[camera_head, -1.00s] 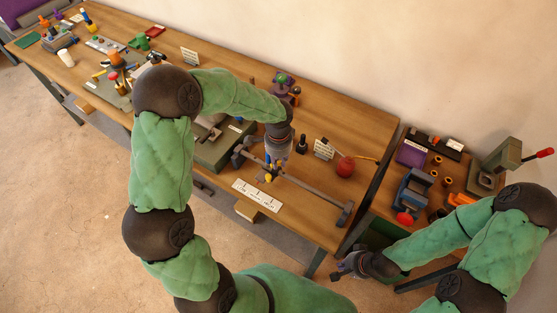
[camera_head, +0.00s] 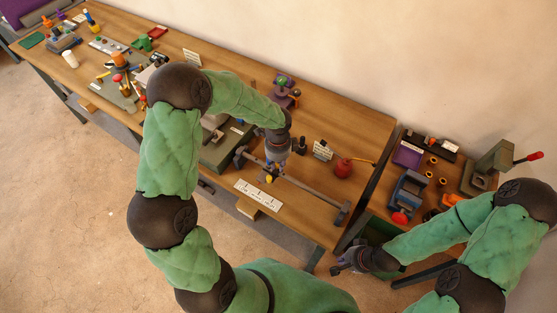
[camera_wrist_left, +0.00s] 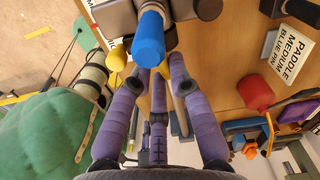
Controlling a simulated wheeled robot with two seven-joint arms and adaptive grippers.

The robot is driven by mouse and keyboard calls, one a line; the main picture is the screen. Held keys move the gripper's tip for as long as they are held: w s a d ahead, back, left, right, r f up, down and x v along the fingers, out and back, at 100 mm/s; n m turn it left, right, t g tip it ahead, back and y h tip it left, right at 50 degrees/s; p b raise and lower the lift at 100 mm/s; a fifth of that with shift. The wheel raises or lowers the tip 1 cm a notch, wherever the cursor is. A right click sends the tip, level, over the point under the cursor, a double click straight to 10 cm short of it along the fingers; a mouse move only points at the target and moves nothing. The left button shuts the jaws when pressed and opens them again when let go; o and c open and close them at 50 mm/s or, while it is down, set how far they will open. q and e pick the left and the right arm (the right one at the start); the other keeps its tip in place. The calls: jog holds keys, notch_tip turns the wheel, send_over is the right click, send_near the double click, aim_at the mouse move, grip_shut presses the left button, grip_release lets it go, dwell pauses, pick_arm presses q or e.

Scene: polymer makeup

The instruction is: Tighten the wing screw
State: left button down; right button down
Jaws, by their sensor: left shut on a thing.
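My left gripper (camera_head: 272,165) is over the front of the workbench, at a metal bar fixture (camera_head: 310,190) with a long rod. A second yellow lobe (camera_wrist_left: 117,61) and a blue cylinder (camera_wrist_left: 148,38) sit right beside the fingertips. The fingers partly hide the contact. My right gripper (camera_head: 345,263) hangs empty in front of the side table, and its finger opening is too small to judge.
A white marked strip (camera_head: 258,195) lies at the bench's front edge. A red round object (camera_head: 343,168) and a label card (camera_head: 322,150) stand behind the rod. A side table to the right holds a blue vise (camera_head: 409,192) and a press (camera_head: 487,168).

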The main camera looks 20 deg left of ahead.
aim_at(277, 166)
pick_arm(q)
jog(key=shift+a+m+p, duration=0.1)
jog(key=shift+m+p, duration=0.5)
jog(key=shift+m, duration=0.5)
jog(key=c, duration=1.1)
grip_release()
jog(key=shift+c, duration=0.2)
notch_tip(277, 166, up, 12)
